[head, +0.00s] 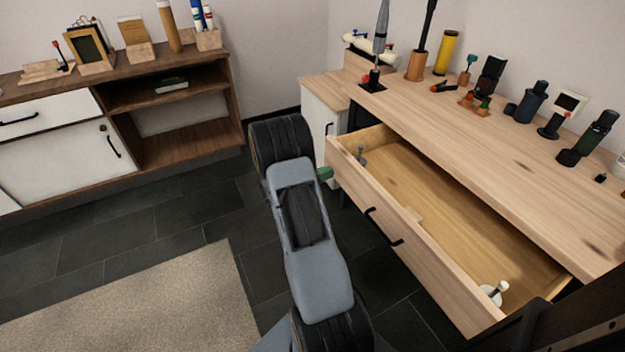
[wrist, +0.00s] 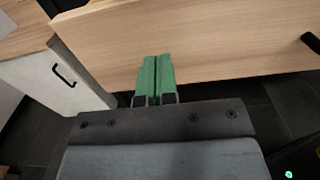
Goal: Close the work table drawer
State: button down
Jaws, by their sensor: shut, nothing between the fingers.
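The work table drawer (head: 446,252) is pulled well out from under the light wood top of the work table (head: 480,125). Its front has a black bar handle (head: 384,228). A few small items lie inside it. My gripper (head: 325,174) shows as a bit of green at the left end of the drawer front; my arm hides the rest. In the wrist view, the green fingers of my gripper (wrist: 154,62) are together and empty, close against or just in front of the drawer front (wrist: 205,40). I cannot tell if they touch it. The handle (wrist: 311,42) is at the right edge there.
Bottles and small tools, including a yellow cylinder (head: 446,52), stand on the table top. A white cabinet door (wrist: 52,78) is left of the drawer. A low sideboard (head: 180,100) stands at the back left. The dark floor and rug (head: 150,305) are clear.

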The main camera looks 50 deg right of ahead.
aim_at(342, 167)
jog(key=shift+x, duration=1.75)
